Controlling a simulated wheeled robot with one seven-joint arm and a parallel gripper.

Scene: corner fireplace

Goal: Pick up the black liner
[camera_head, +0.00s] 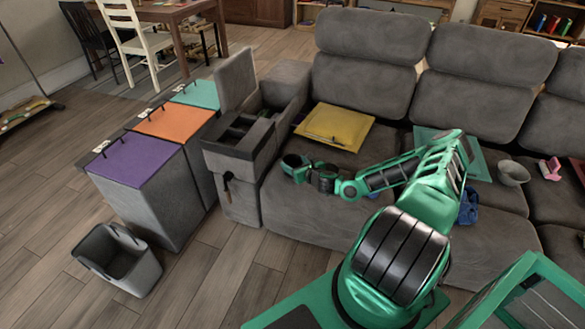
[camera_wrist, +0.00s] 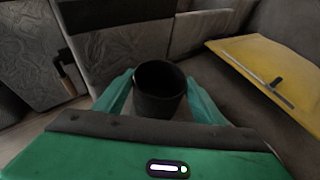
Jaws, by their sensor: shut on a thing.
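The black liner (camera_wrist: 158,98) is a small dark round cup with an open top. In the wrist view it sits upright between the two green fingers of my gripper (camera_wrist: 160,92), which is shut on it. In the head view my gripper (camera_head: 296,166) is over the left seat of the grey sofa, just right of the open armrest console (camera_head: 236,165). The liner is too small and dark to make out clearly there. Whether its bottom touches the seat cannot be told.
A yellow folder-like item (camera_head: 336,127) lies on the seat behind my gripper. A grey bowl (camera_head: 512,173) and a pink item (camera_head: 550,168) are on the seats at right. Bins with purple (camera_head: 138,161), orange and teal lids stand left. A grey bucket (camera_head: 118,258) is on the floor.

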